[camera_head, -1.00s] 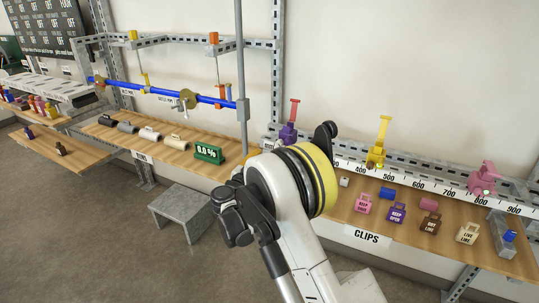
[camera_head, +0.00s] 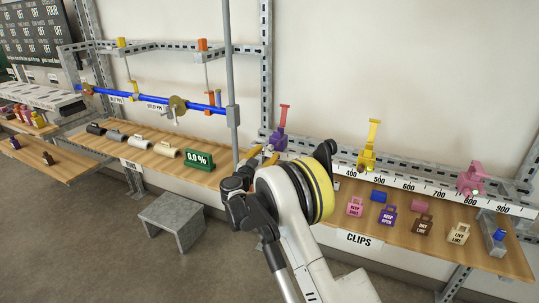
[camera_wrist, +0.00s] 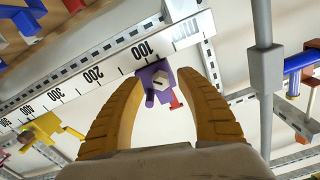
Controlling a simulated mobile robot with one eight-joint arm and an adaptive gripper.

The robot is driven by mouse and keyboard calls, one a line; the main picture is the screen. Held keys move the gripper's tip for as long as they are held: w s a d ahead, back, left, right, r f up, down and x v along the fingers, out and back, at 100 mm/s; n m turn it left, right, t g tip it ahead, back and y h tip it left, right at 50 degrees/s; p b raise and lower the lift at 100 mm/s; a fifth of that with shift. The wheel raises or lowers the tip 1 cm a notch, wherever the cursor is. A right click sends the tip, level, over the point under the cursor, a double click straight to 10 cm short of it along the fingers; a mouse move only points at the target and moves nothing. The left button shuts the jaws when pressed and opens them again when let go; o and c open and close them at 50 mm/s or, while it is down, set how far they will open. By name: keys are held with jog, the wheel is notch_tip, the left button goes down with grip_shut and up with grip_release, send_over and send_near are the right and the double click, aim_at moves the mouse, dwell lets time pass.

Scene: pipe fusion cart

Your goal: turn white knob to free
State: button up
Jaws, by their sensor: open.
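A white, hex-shaped knob (camera_wrist: 160,82) sits on the face of a purple clamp (camera_wrist: 155,92) in the wrist view, near the 100 mark. The purple clamp also shows in the head view (camera_head: 280,142), upright with a pink-red handle on top. My gripper (camera_wrist: 163,74) is open. Its two yellow ridged fingers reach up either side of the purple clamp and knob, with visible gaps, and nothing is held. I cannot tell how far the fingertips are from the knob in depth. In the head view my arm hides most of the gripper.
A scale rail (camera_head: 430,187) runs right, with a yellow clamp (camera_head: 367,158) and a pink clamp (camera_head: 471,179). Tagged clips lie on the wooden shelf (camera_head: 395,232) below. A grey vertical post (camera_head: 232,80) stands left of the purple clamp, near my gripper. A blue pipe (camera_head: 140,96) runs further left.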

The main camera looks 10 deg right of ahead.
jog(key=shift+b+x, duration=0.3)
jog(key=shift+x, duration=1.1)
grip_shut()
jog(key=n, duration=0.3)
jog(key=shift+s, duration=0.1)
